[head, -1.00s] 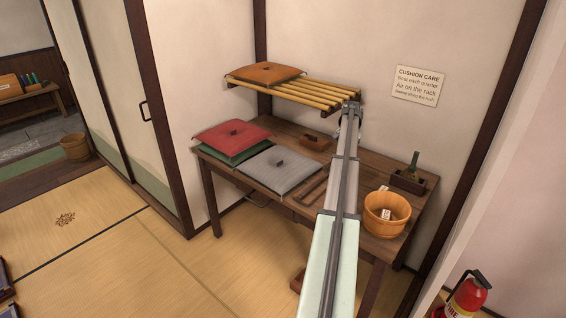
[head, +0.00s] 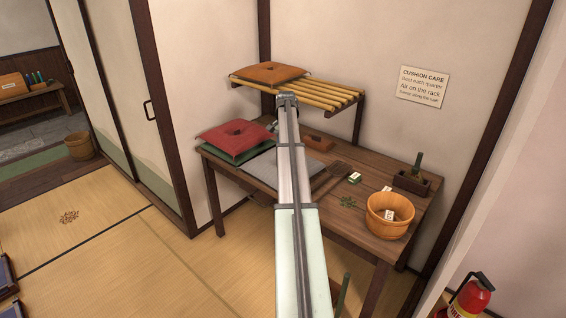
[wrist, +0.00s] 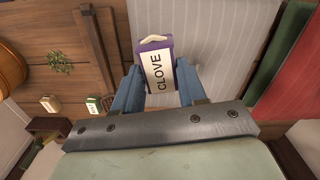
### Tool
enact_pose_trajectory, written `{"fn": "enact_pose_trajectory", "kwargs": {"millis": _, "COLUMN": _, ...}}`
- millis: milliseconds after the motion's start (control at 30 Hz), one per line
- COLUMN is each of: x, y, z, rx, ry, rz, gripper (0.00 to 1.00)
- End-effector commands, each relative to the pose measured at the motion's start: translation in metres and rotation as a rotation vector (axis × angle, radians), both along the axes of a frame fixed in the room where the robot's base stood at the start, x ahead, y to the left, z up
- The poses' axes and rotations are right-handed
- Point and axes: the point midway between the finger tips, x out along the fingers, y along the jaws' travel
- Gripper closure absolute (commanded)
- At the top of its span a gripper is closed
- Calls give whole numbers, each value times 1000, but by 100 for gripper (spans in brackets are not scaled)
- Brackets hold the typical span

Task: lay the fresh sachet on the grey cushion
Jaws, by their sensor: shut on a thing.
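My gripper (wrist: 157,88) is shut on a purple sachet (wrist: 166,44) with a white label reading CLOVE. In the wrist view the sachet is between the blue fingers, with the grey striped cushion (wrist: 212,40) behind it. I cannot tell whether it touches the cushion. In the head view the grey cushion (head: 312,172) lies on the wooden table, partly hidden by my arm. My fingers and the held sachet are hidden there.
A red cushion (head: 236,137) on a green one lies left of the grey cushion. An orange cushion (head: 268,72) is on the slatted rack (head: 318,92). A green-and-white packet (head: 354,177), a green sprig (head: 348,202), a wooden tub (head: 388,228) and a dark box (head: 411,182) stand to the right.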

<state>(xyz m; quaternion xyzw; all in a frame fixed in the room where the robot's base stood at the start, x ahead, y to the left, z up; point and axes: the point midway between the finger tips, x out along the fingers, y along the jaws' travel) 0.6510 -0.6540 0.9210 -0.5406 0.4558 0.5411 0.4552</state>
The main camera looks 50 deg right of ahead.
Motion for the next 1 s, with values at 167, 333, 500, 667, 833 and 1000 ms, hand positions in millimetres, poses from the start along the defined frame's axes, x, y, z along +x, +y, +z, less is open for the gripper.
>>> {"fn": "enact_pose_trajectory", "kwargs": {"millis": 167, "x": -4, "y": 3, "z": 0, "rx": 0, "ry": 0, "rz": -112, "gripper": 87}}
{"fn": "enact_pose_trajectory", "kwargs": {"millis": 333, "x": -4, "y": 4, "z": -3, "rx": 0, "ry": 0, "rz": -166, "gripper": 87}}
{"fn": "enact_pose_trajectory", "kwargs": {"millis": 500, "x": -4, "y": 4, "z": -22, "rx": 1, "ry": 0, "rz": -172, "gripper": 87}}
{"fn": "enact_pose_trajectory", "kwargs": {"millis": 667, "x": -4, "y": 4, "z": -48, "rx": 1, "ry": 1, "rz": -171, "gripper": 87}}
{"fn": "enact_pose_trajectory", "kwargs": {"millis": 833, "x": -4, "y": 3, "z": -64, "rx": 0, "ry": 0, "rz": -171, "gripper": 87}}
{"fn": "enact_pose_trajectory", "kwargs": {"millis": 1000, "x": -4, "y": 4, "z": -80, "rx": 0, "ry": 0, "rz": -170, "gripper": 87}}
